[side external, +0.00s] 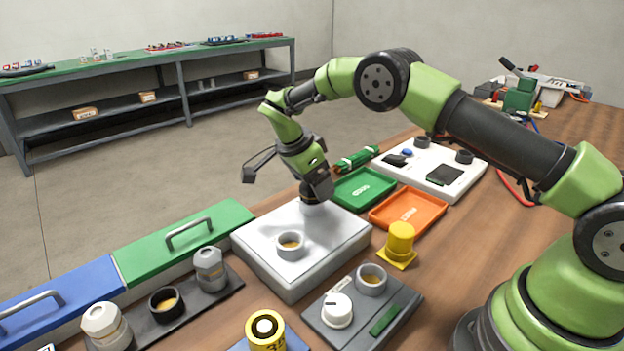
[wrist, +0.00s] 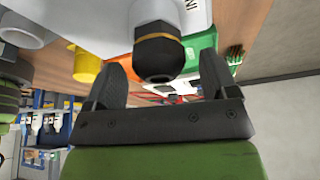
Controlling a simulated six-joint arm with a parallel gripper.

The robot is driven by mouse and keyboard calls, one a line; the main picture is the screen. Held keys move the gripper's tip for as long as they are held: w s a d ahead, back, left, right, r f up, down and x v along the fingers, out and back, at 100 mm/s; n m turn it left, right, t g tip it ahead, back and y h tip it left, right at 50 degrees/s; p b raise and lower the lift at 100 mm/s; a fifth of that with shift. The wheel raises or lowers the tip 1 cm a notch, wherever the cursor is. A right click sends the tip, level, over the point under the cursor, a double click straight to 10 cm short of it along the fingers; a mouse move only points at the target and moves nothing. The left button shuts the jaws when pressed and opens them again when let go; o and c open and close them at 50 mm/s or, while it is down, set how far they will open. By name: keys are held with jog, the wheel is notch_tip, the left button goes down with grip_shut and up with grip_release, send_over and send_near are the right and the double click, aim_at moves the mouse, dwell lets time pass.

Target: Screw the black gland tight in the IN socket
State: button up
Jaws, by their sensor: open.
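The black gland (wrist: 158,55) is a dark hex-sided part with a rounded end, in the middle of the wrist view. It sits at the mouth of the white IN socket (wrist: 148,10), with a thin tan ring showing between them. My gripper (wrist: 163,66) is open, with one finger on each side of the gland and gaps visible. In the side view my gripper (side external: 316,188) points down over the back of the white box (side external: 335,248). There the gland is mostly hidden by the fingers. How deep its thread sits cannot be told.
A second socket (side external: 291,245) stands empty on the white box. Green (side external: 364,190) and orange (side external: 410,212) trays lie close to the right. A yellow part (side external: 400,243) stands nearby. A dark rack (side external: 190,308) holds grey and white glands beside a black ring.

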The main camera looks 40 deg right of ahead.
jog(key=n+t, duration=0.1)
jog(key=n, duration=0.2)
jog(key=shift+n+t, duration=0.3)
jog(key=shift+n, duration=0.1)
jog(key=n+t, duration=0.1)
jog(key=n, duration=0.4)
jog(key=shift+t+y, duration=0.4)
jog(key=c, duration=1)
jog(key=m+g, duration=0.1)
jog(key=m, duration=0.3)
jog(key=shift+h, duration=0.4)
jog(key=m+g, duration=0.2)
jog(key=m, duration=0.2)
jog(key=shift+m, duration=0.4)
jog(key=o, duration=1)
